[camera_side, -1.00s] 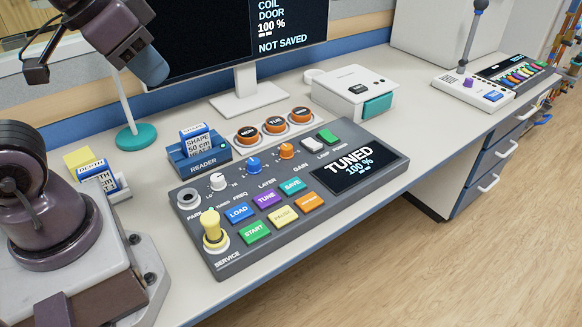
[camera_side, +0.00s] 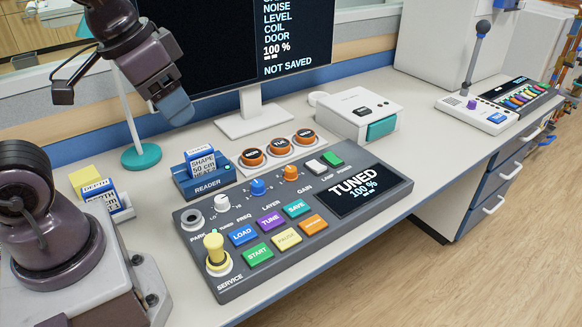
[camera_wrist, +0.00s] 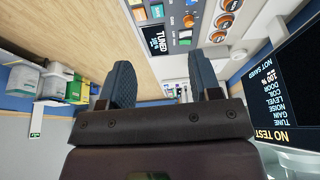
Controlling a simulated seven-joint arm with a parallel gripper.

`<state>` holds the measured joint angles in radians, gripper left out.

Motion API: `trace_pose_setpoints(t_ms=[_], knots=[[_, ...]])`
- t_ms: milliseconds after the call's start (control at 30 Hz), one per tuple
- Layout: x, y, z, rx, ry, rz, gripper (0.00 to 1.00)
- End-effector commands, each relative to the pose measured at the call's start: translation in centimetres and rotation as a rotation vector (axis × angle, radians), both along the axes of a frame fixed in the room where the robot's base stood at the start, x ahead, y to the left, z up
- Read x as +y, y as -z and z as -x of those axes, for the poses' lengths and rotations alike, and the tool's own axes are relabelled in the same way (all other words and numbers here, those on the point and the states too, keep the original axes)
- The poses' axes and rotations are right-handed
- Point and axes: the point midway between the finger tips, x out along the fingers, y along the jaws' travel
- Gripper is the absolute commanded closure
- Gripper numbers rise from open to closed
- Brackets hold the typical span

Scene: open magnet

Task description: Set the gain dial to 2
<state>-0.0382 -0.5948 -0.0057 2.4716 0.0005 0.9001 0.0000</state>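The gain dial (camera_side: 291,173) is a small orange knob with a white pointer mark, at the back of the dark grey control panel (camera_side: 226,290), above the GAIN label. The setting it points to is too small to read. An orange knob beside printed text, likely this dial, shows at the top of the wrist view (camera_wrist: 189,21). My gripper (camera_side: 178,108) hangs in the air left of the dial, above the reader, touching nothing. In the wrist view its two fingers (camera_wrist: 160,65) are wide apart with nothing between them.
A blue dial (camera_side: 258,187) and a white dial (camera_side: 222,203) sit left of the gain dial. A yellow service knob (camera_side: 214,249) stands tall at the front left. The card reader (camera_side: 206,183), lamp stand (camera_side: 141,156) and monitor (camera_side: 240,124) are behind. The panel's display (camera_side: 354,190) reads TUNED 100 %.

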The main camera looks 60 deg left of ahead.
Motion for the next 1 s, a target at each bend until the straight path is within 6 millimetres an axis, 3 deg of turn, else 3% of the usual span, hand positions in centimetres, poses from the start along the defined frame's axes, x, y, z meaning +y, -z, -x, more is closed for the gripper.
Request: trace_pose_setpoints(t_ms=[367, 600, 800, 867, 933, 1000], knots=[[3.1, 5.2, -10.9, 0.28, 0.07, -0.035, 0.43], [5.7, 11.7, -18.3, 0.389, 0.248, -0.047, 0.43], [7.3, 16.4, -23.1, 0.405, 0.434, -0.065, 0.43], [7.6, 16.7, -24.6, 0.388, 0.498, -0.085, 0.43], [7.9, 15.5, -26.0, 0.347, 0.567, -0.122, 0.43], [8.0, 15.3, -26.2, 0.343, 0.616, -0.136, 0.43]])
